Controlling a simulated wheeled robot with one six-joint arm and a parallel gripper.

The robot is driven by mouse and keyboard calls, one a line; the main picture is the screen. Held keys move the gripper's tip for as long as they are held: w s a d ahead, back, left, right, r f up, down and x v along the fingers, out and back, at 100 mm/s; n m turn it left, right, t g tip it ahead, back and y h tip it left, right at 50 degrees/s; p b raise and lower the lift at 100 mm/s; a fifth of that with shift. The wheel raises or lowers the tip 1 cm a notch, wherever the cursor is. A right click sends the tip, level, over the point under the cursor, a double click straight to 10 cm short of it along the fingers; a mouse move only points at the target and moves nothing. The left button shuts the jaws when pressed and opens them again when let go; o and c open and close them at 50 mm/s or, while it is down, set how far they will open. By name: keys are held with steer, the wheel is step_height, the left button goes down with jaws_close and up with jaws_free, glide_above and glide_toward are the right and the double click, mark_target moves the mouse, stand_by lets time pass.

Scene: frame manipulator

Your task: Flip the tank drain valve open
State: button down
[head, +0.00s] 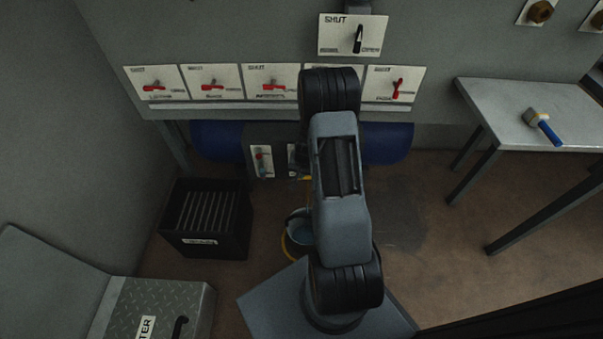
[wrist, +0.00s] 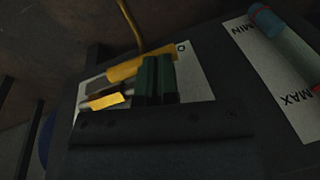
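The yellow drain valve lever (wrist: 140,65) shows in the wrist view in front of a white plate (wrist: 198,82). A second yellow piece (wrist: 105,101) lies below it beside a grey metal part. My gripper (wrist: 160,62) has its dark green fingers side by side with almost no gap, their tips at the lever. I cannot tell whether they touch it. In the head view, my arm hides most of the gripper and the valve. The blue tank (head: 218,142) lies under the row of valve plates, with a white gauge plate (head: 262,162) in front.
A bucket (head: 298,228) with a yellow rim stands on the floor below the tank, partly behind my arm. A black crate (head: 205,248) stands to its left. A MIN/MAX gauge (wrist: 285,45) is at the wrist view's right.

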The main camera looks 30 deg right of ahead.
steer(key=shift+s+f, duration=0.1)
steer(key=shift+f, duration=0.05)
steer(key=w+a+r+p, duration=0.2)
steer(key=a+r+p, duration=0.5)
steer(key=r, duration=0.4)
steer(key=shift+w+r, duration=0.15)
steer(key=shift+r, duration=0.05)
stand_by(0.6)
